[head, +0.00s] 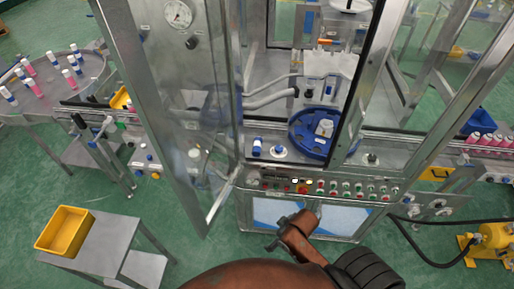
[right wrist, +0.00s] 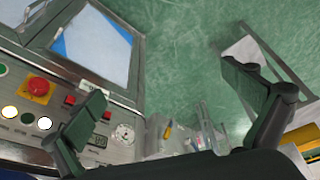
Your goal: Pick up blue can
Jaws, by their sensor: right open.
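A blue can (head: 257,146) with a white band stands on the machine's deck at the left of the blue round fixture (head: 313,134) in the head view. Several more blue-and-white cans (head: 73,60) stand among pink ones on the round table at the far left. My right gripper (head: 279,232) is low in front of the machine's lower panel, below and apart from the blue can on the deck. In the right wrist view its two dark fingers (right wrist: 178,95) are wide apart with nothing between them. No blue can is clear in that view. My left gripper is not in view.
The open glass door (head: 196,130) stands left of the deck. The button panel (head: 320,186) runs along the machine's front, with a red button (right wrist: 38,86) close by in the wrist view. A yellow bin (head: 65,230) sits on a side table. Green floor is clear between.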

